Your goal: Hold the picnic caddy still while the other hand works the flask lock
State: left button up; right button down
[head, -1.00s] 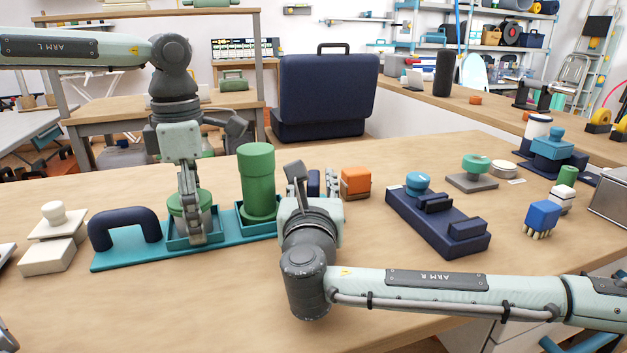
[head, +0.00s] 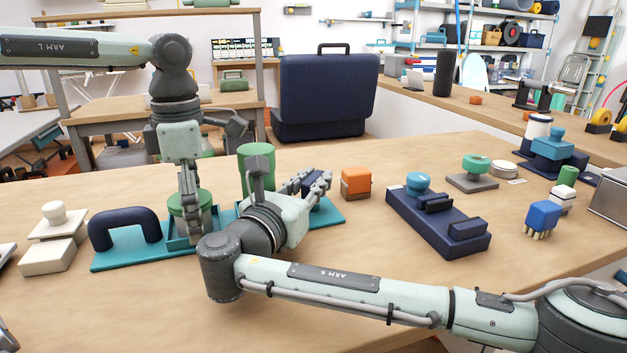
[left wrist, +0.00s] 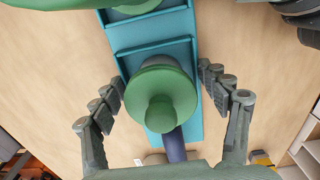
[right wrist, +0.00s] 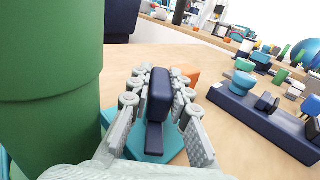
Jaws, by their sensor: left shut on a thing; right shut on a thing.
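The teal picnic caddy (head: 125,262) lies on the table with a dark blue arched handle (head: 124,222) at its left end. A tall green flask (head: 256,156) stands upright in it; a green-lidded jar (left wrist: 158,88) stands in the compartment beside it. My right gripper (head: 313,183) is shut on the dark blue flask lock (right wrist: 160,95), right of the flask. In the head view, my right wrist hides the lower flask and fingers cover most of the lock.
An orange block (head: 356,183) stands close right of the caddy. A navy tray with a blue knob (head: 440,225) lies further right. Stacked pale blocks (head: 50,250) sit left of the handle. The table front is clear apart from my right arm.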

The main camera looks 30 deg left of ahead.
jog(key=c, duration=1.4)
grip_release()
jog(key=shift+d, duration=0.1)
